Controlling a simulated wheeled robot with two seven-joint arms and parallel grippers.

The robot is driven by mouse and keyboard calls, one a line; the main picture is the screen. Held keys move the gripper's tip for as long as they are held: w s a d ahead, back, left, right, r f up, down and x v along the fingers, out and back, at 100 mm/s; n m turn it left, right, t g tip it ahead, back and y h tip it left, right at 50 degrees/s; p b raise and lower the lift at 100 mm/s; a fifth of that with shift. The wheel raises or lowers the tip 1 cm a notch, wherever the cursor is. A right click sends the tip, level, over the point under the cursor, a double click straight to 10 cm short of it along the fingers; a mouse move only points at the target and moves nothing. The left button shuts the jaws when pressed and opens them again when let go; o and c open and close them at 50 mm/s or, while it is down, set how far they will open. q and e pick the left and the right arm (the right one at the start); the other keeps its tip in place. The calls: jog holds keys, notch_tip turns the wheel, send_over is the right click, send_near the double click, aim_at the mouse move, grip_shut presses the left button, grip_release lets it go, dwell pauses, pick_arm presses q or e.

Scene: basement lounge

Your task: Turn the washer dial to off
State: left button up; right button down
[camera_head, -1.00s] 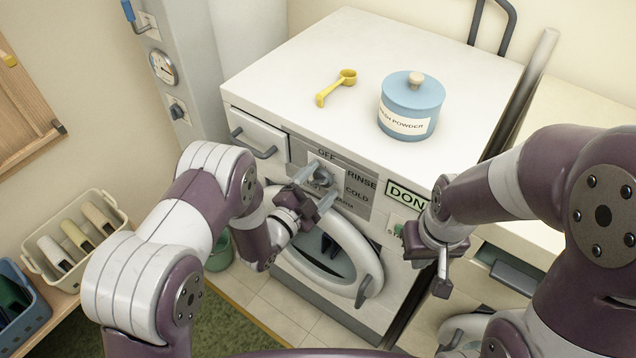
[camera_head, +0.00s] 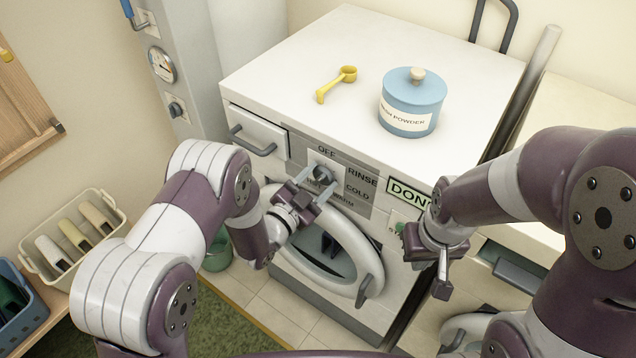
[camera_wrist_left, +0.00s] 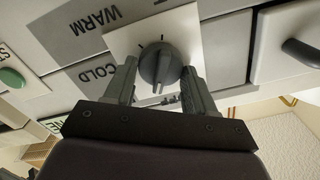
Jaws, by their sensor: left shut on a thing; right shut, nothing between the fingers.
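The washer dial (camera_head: 323,173) is a grey knob on a white square plate on the washer's (camera_head: 300,70) front panel. OFF is printed above it, RINSE and COLD to its right, WARM below. My left gripper (camera_head: 318,180) is at the dial, one finger on each side, shut on it. In the left wrist view the dial (camera_wrist_left: 160,64) sits between the fingers, with WARM and COLD upside down. A pale mark shows at its lower end there; I cannot tell which label it meets. My right gripper (camera_head: 442,270) is shut and empty, right of the washer door.
A second machine stands right; bins (camera_head: 70,240) are far left.

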pick_arm(q)
jog(key=n+b, duration=0.1)
jog(key=n, duration=0.4)
jog(key=shift+a, duration=0.1)
jog(key=shift+n, duration=0.4)
dwell(0.3)
jog(key=o, duration=1)
jog(key=shift+a, duration=0.1)
jog(key=b+v, duration=0.2)
jog(key=v, duration=1)
jog(key=shift+s+a, duration=0.15)
jog(key=shift+s, duration=0.2)
